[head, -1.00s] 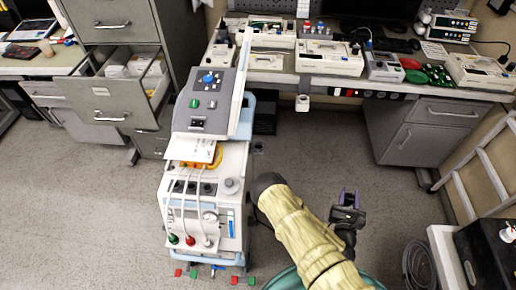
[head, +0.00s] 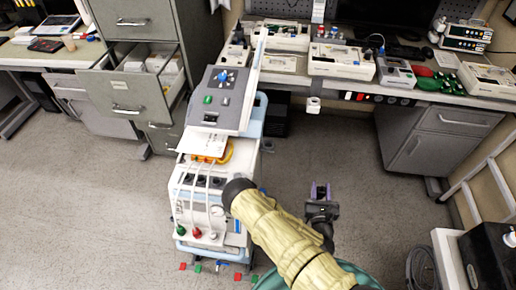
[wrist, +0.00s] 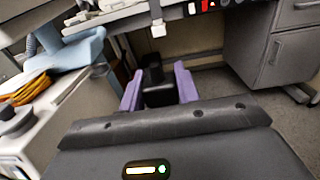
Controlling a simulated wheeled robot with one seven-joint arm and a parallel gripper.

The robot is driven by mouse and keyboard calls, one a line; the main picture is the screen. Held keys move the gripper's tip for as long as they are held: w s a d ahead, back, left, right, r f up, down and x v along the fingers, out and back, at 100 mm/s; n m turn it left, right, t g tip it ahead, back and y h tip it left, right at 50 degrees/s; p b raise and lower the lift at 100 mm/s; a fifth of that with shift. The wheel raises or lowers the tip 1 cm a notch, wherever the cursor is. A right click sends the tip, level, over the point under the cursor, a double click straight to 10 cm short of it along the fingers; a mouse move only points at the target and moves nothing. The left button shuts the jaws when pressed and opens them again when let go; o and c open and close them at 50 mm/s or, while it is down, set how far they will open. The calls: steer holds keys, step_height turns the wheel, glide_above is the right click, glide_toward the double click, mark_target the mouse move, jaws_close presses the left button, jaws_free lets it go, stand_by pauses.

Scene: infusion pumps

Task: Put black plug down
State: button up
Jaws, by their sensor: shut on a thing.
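My gripper (head: 320,190) is in the air over the floor, to the right of the wheeled medical cart and in front of the bench. In the wrist view, its two purple fingers (wrist: 158,88) are on either side of a small black plug (wrist: 158,94), which they hold. The plug's far end is dark and its outline is hard to make out. In the head view the plug is too small and dark to tell apart from the gripper.
The white and blue cart (head: 205,205) stands close to the left of my arm. The bench (head: 345,85) behind carries several devices, with a row of sockets (head: 375,97) and a white block (head: 313,104) at its front edge. A drawer (head: 130,90) stands open at left.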

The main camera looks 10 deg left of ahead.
stand_by(0.3)
steer(key=w+a+r+n+g+y+b, duration=0.1)
steer(key=w+a+r+n+y+b, duration=0.1)
steer(key=w+a, duration=0.5)
steer(key=w+a+r+n+g+y+b, duration=0.2)
steer(key=w+a+r+n+y+b, duration=0.1)
steer(key=w+a+y, duration=0.3)
steer(key=w+a+r+n+g+y+b, duration=0.1)
steer(key=w+a+r+n+y+b, duration=0.2)
steer(key=w+a, duration=0.5)
steer(key=shift+w+n+g+y+b, duration=0.35)
steer(key=shift+w+y+b, duration=0.25)
steer(key=shift+w+b, duration=0.5)
steer(key=shift+f, duration=3.2)
steer(key=shift+f, duration=1.9)
